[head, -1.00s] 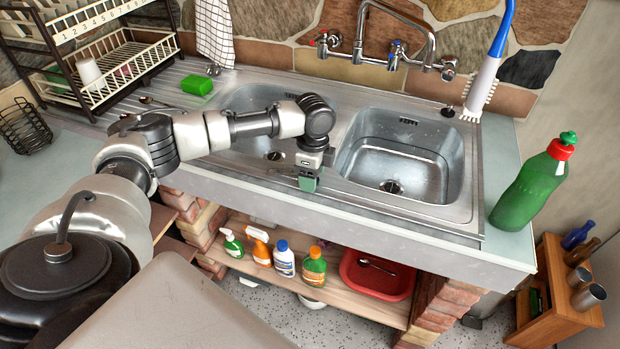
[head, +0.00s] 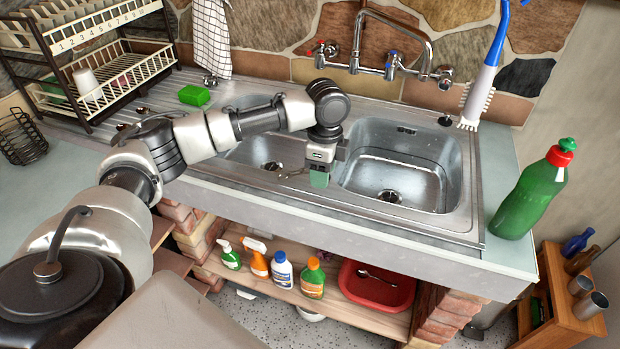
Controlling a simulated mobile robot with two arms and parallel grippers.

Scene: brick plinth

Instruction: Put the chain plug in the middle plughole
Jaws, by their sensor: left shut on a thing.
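My left gripper (head: 319,178) points down over the strip between the two sink basins, near the right basin's left edge. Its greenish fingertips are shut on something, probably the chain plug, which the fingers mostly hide. A thin dark chain-like line (head: 289,173) shows just left of the fingertips. One plughole (head: 272,165) is in the left basin, partly behind my arm. Another plughole (head: 389,196) is in the right basin (head: 425,172) and looks uncovered. I cannot make out a third plughole clearly. My right gripper is not in view.
Wall taps (head: 390,65) with a curved spout hang behind the basins. A green bottle (head: 530,200) stands at the right end, near a blue-handled brush (head: 480,90). A dish rack (head: 105,75) and green sponge (head: 194,95) are at left. Spray bottles and a red tub (head: 375,287) sit below.

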